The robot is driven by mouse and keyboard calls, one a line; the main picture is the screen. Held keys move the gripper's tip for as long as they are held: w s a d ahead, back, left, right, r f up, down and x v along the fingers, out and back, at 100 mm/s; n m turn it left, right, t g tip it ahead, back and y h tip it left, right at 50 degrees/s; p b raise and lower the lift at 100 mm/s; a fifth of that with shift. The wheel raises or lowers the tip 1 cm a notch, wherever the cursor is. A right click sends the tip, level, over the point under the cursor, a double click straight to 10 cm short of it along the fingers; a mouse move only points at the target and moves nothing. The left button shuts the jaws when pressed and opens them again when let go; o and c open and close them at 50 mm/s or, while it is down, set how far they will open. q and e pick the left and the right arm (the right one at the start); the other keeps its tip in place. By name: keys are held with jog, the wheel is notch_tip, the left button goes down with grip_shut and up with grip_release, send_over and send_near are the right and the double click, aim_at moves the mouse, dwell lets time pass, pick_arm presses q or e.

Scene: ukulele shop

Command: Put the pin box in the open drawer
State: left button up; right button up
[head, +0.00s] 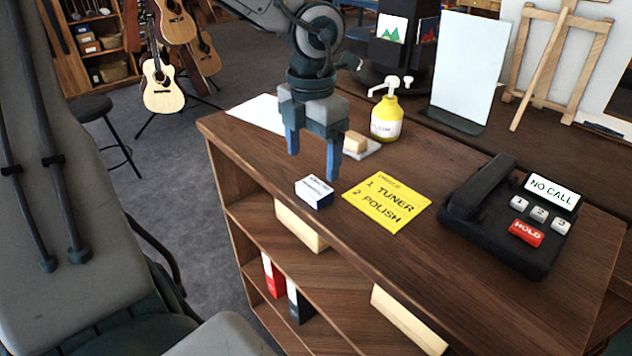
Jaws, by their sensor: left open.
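A small white and dark blue box (314,193), which looks like the pin box, sits on the wooden counter (460,170) close to its front edge. Its lettering is too small to read. My left gripper (313,165) is open, pointing down just above and behind the box, with nothing between its blue fingers. Two pale wooden fronts show below the counter edge, one on the left (300,226) and one on the right (407,318). I cannot see inside either, so I cannot tell which is an open drawer. My right gripper is not in view.
A yellow note (387,201) lies right of the box, with a black phone (510,215) beyond it. A yellow pump bottle (386,118), a small tan block (355,141) and a white sheet (258,113) are behind. Red (273,275) and black (299,300) binders stand on a lower shelf.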

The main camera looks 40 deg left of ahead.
aim_at(314, 186)
pick_arm(q)
jog(key=shift+s+d+f+p, duration=0.1)
jog(key=shift+f+p, duration=0.15)
jog(key=shift+f, duration=0.3)
jog(key=shift+s+d+f+p, duration=0.1)
jog(key=shift+f+p, duration=0.15)
jog(key=shift+f, duration=0.3)
jog(key=f, duration=0.3)
jog(key=shift+w+d, duration=0.2)
jog(key=shift+a+f, duration=0.1)
jog(key=shift+f, duration=0.25)
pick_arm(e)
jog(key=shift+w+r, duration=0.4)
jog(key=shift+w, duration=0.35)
pick_arm(q)
jog(key=shift+s+r, duration=0.1)
jog(key=shift+c, duration=0.4)
jog(key=c, duration=1.1)
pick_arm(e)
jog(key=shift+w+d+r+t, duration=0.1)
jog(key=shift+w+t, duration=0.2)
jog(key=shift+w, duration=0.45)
pick_arm(q)
jog(key=shift+o, duration=0.2)
jog(key=shift+r, duration=0.1)
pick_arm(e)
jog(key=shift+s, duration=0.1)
